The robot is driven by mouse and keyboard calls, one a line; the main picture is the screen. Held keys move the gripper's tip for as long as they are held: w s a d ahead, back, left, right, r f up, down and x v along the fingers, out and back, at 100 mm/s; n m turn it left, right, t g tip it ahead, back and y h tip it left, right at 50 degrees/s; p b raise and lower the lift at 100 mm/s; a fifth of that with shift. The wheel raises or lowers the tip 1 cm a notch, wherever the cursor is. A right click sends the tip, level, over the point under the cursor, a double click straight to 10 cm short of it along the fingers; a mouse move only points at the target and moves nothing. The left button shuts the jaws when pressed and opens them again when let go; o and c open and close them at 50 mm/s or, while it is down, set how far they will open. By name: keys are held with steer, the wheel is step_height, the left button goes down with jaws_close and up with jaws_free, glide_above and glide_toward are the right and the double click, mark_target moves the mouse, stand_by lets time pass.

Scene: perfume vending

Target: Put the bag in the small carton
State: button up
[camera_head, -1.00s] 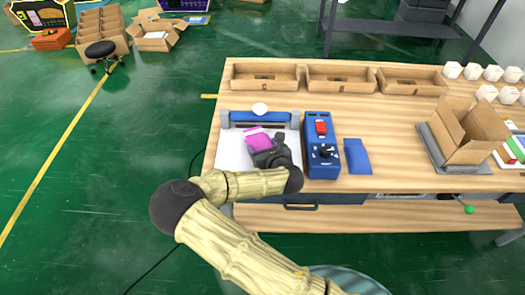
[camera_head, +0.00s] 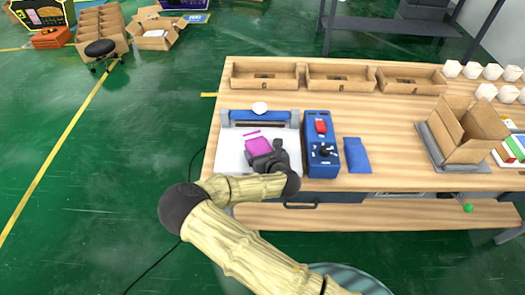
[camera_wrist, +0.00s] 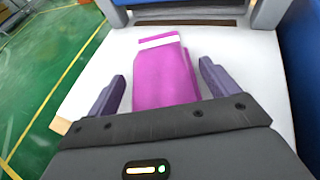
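A magenta bag (camera_head: 258,145) with a white band near its top lies on the white surface of the sealing machine; it also shows in the wrist view (camera_wrist: 165,75). My gripper (camera_head: 265,152) is low over the bag's near end. In the wrist view my gripper's fingers (camera_wrist: 163,88) are apart, one on each side of the bag, with gaps between them and it. The small carton (camera_head: 463,135) stands open with raised flaps on a grey plate at the right of the table.
The blue control box (camera_head: 321,145) with a red switch stands right of the machine. A flat blue item (camera_head: 357,156) lies beside it. Cardboard trays (camera_head: 265,76) line the back. White objects (camera_head: 487,92) and small boxes (camera_head: 513,148) are at the far right. Table between blue item and carton is clear.

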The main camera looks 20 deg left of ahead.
steer(key=shift+r, duration=0.15)
steer(key=b+v, duration=0.1)
steer(key=v, duration=1.1)
steer(key=shift+w+d, duration=0.1)
stand_by(0.5)
